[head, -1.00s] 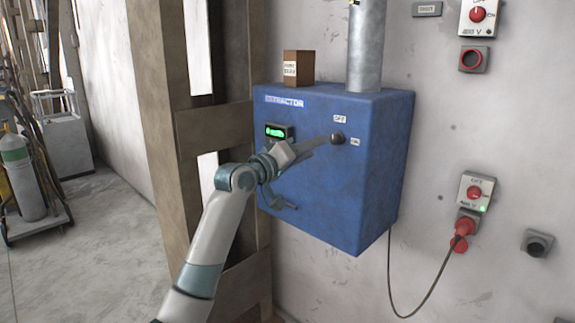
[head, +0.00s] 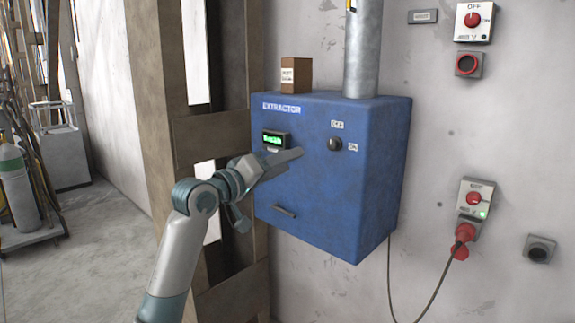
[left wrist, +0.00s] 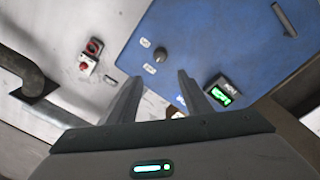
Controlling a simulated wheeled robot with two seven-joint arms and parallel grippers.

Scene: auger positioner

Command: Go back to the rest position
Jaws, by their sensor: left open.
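My left gripper (head: 296,154) is in front of the blue extractor box (head: 350,200), below its green-lit display (head: 274,141) and to the left of its dark knob (head: 335,144). In the left wrist view, its two fingers (left wrist: 155,95) stand apart with nothing between them. The knob (left wrist: 161,54) shows beyond the fingertips there, clear of them, and the display (left wrist: 222,93) is by the right finger. My right gripper is in neither view.
A small brown box (head: 296,75) and a metal pipe (head: 362,50) stand on the extractor. A wooden post (head: 160,110) is close to the left arm. Red-knobbed switches (head: 474,198) and a plugged cable are on the right wall. Open floor lies at left, by a gas-bottle cart (head: 30,235).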

